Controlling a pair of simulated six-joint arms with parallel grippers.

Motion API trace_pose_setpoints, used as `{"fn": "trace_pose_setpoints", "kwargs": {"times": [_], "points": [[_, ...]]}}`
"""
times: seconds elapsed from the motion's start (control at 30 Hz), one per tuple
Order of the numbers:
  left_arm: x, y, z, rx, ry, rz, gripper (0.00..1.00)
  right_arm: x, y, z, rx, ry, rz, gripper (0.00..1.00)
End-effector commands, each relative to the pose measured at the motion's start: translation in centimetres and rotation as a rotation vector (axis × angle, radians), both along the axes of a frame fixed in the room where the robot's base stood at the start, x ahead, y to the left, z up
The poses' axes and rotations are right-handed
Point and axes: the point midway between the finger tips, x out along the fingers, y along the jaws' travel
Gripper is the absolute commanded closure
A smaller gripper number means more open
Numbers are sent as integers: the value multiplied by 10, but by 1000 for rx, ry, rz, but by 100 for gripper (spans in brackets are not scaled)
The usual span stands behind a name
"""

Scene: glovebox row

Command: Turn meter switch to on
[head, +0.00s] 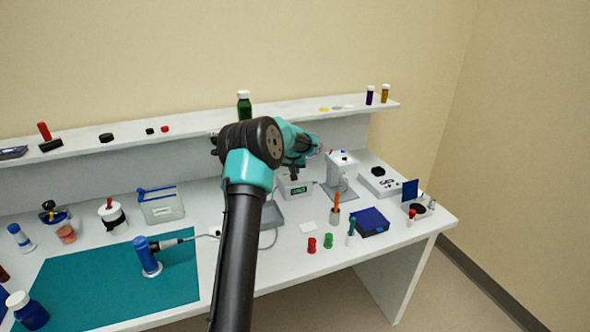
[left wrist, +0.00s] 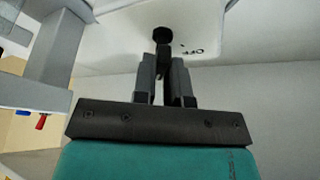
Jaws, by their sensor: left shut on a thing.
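The meter (head: 286,190) is a pale box with a green display, standing on the bench right of centre in the head view. My left gripper (head: 294,174) points down at its top, and my arm hides part of it. In the left wrist view, the meter's pale face (left wrist: 120,28) carries the label OFF, to the right of a dark switch (left wrist: 162,36) with a round end. My left gripper (left wrist: 163,75) is shut on the switch's dark stem. Any ON label cannot be made out. My right gripper is in neither view.
A white stand-like device (head: 341,166) stands close to the meter's right. A blue box (head: 370,222) and red and green caps lie in front. A shelf (head: 200,128) with bottles runs behind. A teal mat (head: 100,285) covers the bench's left front.

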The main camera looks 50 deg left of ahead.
Motion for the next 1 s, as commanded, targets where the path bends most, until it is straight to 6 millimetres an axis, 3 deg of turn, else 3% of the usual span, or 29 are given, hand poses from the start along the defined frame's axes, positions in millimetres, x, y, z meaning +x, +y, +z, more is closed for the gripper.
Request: {"fn": "trace_pose_setpoints", "kwargs": {"times": [0.27, 0.3, 0.57, 1.0], "points": [[0, 0, 0, 2, 1, -5, 100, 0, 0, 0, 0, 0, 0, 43], [0, 0, 0, 2, 1, -5, 86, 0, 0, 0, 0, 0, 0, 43], [0, 0, 0, 1, 1, -3, 62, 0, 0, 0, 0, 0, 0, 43], [-3, -2, 11, 2, 0, -3, 62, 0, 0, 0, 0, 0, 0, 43]]}}
